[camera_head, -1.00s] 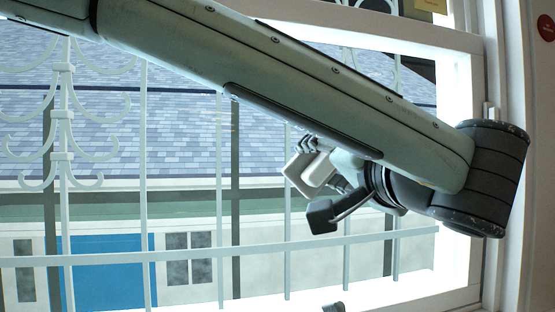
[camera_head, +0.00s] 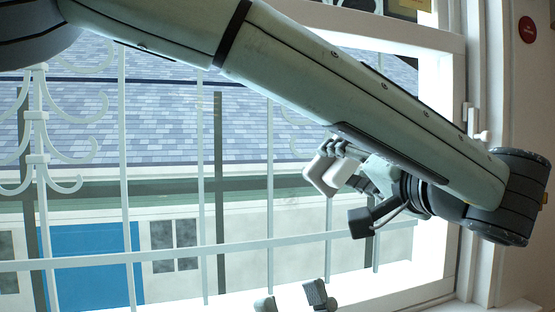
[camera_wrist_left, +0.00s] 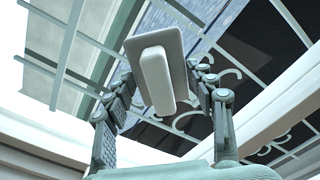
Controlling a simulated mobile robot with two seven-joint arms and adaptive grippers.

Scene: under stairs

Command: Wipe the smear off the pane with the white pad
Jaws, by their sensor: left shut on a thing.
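The white pad (camera_head: 322,174) is a flat pale block with a bar-like handle. It is at my left gripper (camera_head: 345,188), in front of the window pane (camera_head: 250,140). In the left wrist view, the pad (camera_wrist_left: 158,40) faces away toward the glass, and its handle stands between the two fingers of my left gripper (camera_wrist_left: 163,84), which is shut on it. I cannot tell whether the pad touches the glass. I cannot clearly make out the smear. My right gripper (camera_head: 290,299) shows only its fingertips at the bottom edge, spread apart and empty.
A pale metal grille (camera_head: 128,170) with scrolls stands beyond the glass, with a house outside. The white window frame (camera_head: 452,110) and its latch (camera_head: 480,136) bound the pane on the right. A round red sign (camera_head: 527,30) is on the wall.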

